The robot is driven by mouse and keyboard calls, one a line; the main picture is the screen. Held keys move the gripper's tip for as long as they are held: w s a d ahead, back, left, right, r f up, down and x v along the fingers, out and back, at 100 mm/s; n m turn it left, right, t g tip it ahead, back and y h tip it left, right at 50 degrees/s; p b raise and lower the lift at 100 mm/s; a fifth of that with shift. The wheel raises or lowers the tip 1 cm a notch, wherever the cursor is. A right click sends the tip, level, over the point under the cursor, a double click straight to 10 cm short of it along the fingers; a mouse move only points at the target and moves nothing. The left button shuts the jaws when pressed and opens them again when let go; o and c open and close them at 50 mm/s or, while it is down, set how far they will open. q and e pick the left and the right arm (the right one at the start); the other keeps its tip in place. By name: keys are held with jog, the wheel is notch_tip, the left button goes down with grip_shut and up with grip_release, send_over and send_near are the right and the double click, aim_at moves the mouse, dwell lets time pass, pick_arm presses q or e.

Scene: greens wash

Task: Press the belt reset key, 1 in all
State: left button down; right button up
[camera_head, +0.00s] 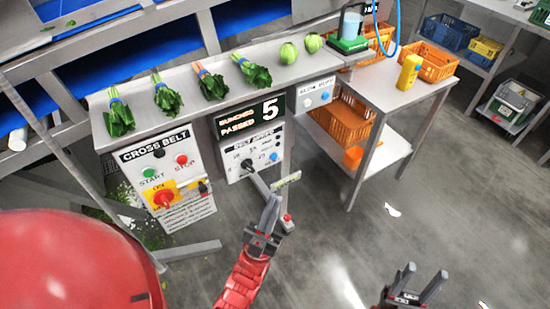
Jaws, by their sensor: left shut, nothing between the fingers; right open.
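No label that I can read says belt reset. The belt speed panel (236,150) has a dark knob and a blue button (274,157). A grey bar (258,182) reaches out from its lower part to a small pale green-edged tag (286,181). A small red button (288,218) on a grey base sits lower right of the tag. My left gripper (273,200) is shut and empty, in front of and below the panel, just left of the red button in the picture; contact cannot be told. My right gripper (424,275) is open and empty at bottom right.
The cross belt panel (158,150) has start and stop buttons and a red switch (163,198). Leafy bunches and two round greens lie on the steel ledge (200,112). A side table (390,90) stands right; open floor lies beyond my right gripper.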

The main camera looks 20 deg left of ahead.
aim_at(274, 157)
pick_arm(q)
jog(key=w+d+f+m+g+y+b, duration=0.1)
jog(key=w+d+f+m+g+y, duration=0.1)
jog(key=w+d+f+g, duration=0.35)
jog(key=w+d+f+m+g+y+b, duration=0.1)
jog(key=w+d+f+g, duration=0.15)
jog(key=w+f, duration=0.6)
jog(key=w+a+f+n+g+y+b, duration=0.1)
jog(key=w+a+f+g+y, duration=0.4)
jog(key=a+y, duration=0.5)
notch_tip(274, 157, down, 3)
jog(key=shift+w+f+n+g+y+b, duration=0.1)
jog(key=shift+w+n+g+y+b, duration=0.3)
jog(key=shift+w+y+b, duration=0.6)
jog(key=shift+w+a, duration=0.1)
jog(key=shift+w, duration=0.15)
jog(key=w+a+p, duration=0.4)
jog(key=w+a, duration=0.1)
jog(key=a, duration=0.2)
jog(key=shift+w+p, duration=0.2)
jog(key=shift+p, duration=0.15)
